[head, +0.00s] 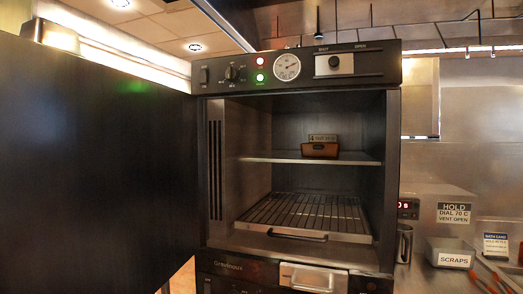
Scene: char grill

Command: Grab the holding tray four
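A small brown tray (320,150) sits on the upper shelf (270,157) inside an open dark cabinet. A label plate (323,138) starting with a 4 stands at its back; the rest of its text is too small to read. The tray is right of the shelf's middle, with clear shelf on both sides. Neither of my grippers shows in the head view.
The cabinet's dark door (95,170) stands open on the left. A wire rack (305,212) lies below the shelf. A control panel (300,68) runs above the opening. On the right are a scraps bin (450,249) and a metal cup (404,243).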

